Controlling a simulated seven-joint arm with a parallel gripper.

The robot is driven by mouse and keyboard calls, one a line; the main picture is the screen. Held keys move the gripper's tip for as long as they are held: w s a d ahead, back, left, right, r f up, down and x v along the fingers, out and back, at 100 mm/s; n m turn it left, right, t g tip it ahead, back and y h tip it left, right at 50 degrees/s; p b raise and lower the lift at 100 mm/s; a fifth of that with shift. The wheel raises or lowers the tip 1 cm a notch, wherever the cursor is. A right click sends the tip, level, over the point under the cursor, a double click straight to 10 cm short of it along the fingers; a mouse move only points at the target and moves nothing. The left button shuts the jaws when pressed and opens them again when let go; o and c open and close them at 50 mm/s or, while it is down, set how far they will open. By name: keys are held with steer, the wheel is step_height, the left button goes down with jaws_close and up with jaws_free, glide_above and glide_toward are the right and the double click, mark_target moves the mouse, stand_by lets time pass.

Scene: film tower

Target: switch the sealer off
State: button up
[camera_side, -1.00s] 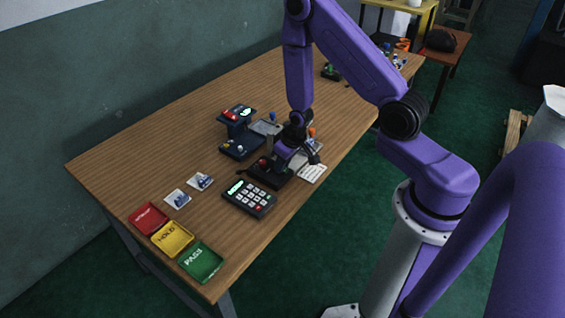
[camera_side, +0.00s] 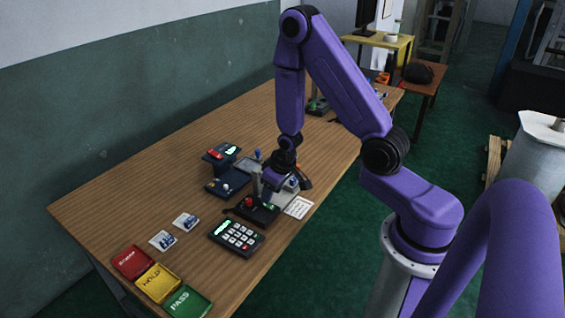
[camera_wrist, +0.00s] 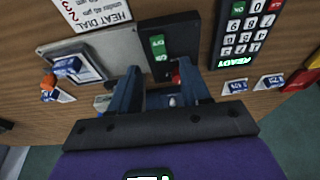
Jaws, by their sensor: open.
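A black box (camera_side: 256,214) with a red knob and a green part stands by the table's near edge; I cannot tell for sure whether it is the sealer. In the wrist view the box (camera_wrist: 182,37) shows a green labelled panel (camera_wrist: 158,46), its text unreadable, and a bit of red (camera_wrist: 176,79) near my fingers. My gripper (camera_wrist: 157,82) is open, pointing down, its two fingers apart at the box's end. In the side view my gripper (camera_side: 270,190) is low over the box's far side. Contact cannot be told.
A keypad (camera_side: 237,238) reading READY sits close beside the box. A grey plate (camera_wrist: 112,50) and a HEAT DIAL card (camera_wrist: 95,12) lie on the other side. A dark blue device (camera_side: 222,155) stands behind. Red, yellow and green trays (camera_side: 187,303) line the left end.

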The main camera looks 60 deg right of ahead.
steer(key=v, duration=1.2)
steer(key=shift+r, duration=0.3)
steer(key=shift+s, duration=0.15)
stand_by(0.4)
steer(key=s+a+r+n+g, duration=0.1)
steer(key=s+a+r+n, duration=0.1)
steer(key=s+a+n, duration=0.2)
steer(key=s+a+r+n+g, duration=0.1)
steer(key=s+a+r+n, duration=0.2)
steer(key=s, duration=0.6)
steer(key=s+a+r+n+g, duration=0.1)
steer(key=s+a+r+n, duration=0.2)
steer(key=s, duration=0.4)
steer(key=a+n, duration=0.1)
steer(key=n, duration=0.1)
steer(key=shift+s+a+r+n, duration=0.15)
steer(key=shift+s+a+n, duration=0.15)
steer(key=shift+a, duration=0.1)
